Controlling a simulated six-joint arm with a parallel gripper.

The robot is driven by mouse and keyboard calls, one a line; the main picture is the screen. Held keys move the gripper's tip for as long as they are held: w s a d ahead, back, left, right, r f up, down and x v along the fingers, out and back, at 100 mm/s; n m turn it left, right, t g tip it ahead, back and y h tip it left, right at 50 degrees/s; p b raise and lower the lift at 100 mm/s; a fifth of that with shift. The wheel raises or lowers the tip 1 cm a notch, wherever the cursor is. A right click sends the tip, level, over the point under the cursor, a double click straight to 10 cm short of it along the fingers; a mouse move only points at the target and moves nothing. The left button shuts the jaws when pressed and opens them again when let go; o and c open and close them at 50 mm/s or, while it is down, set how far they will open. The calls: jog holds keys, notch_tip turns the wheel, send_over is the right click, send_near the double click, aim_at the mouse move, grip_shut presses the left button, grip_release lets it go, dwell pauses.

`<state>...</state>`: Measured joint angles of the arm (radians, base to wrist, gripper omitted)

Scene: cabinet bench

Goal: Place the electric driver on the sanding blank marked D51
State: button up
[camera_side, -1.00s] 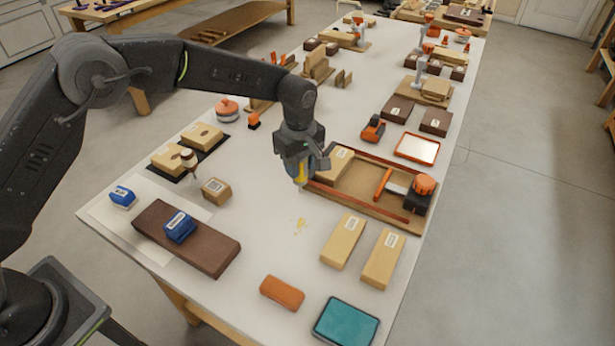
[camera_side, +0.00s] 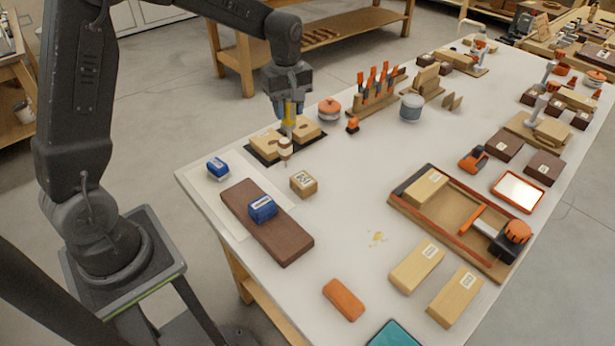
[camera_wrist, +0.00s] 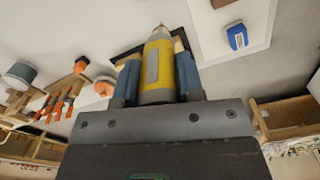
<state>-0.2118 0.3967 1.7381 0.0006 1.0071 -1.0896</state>
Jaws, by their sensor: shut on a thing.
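My gripper (camera_side: 289,107) is shut on the yellow electric driver (camera_wrist: 158,68), which has a grey panel and a narrow metal tip. The driver points down in the side view, above the front of a dark mat (camera_side: 262,156) with two tan blocks on it. A small tan block (camera_side: 303,184) sits on the bench to the right and front of the driver, with a white label that may read D51. Two larger labelled tan blanks (camera_side: 417,266) (camera_side: 455,297) lie at the front right; their marks are too small to read.
A blue block (camera_side: 262,208) sits on a dark brown board (camera_side: 266,222), and another blue block (camera_side: 217,167) is at the left. A wooden tray (camera_side: 448,213) lies right. The bench centre is mostly clear.

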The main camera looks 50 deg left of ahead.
jog(key=s+a+r+n, duration=0.1)
jog(key=s+a, duration=0.4)
jog(key=shift+w+d+f, duration=0.9)
jog(key=shift+d+f, duration=0.65)
jog(key=shift+f, duration=0.3)
jog(key=shift+w+d+f, duration=0.9)
jog(key=shift+d+f, duration=0.7)
jog(key=shift+f, duration=0.2)
jog(key=shift+w+d+f, duration=0.9)
jog(key=shift+d+f, duration=0.65)
jog(key=shift+f, duration=0.3)
jog(key=shift+f, duration=0.15)
jog(key=o, duration=1.1)
jog(key=shift+c, duration=0.2)
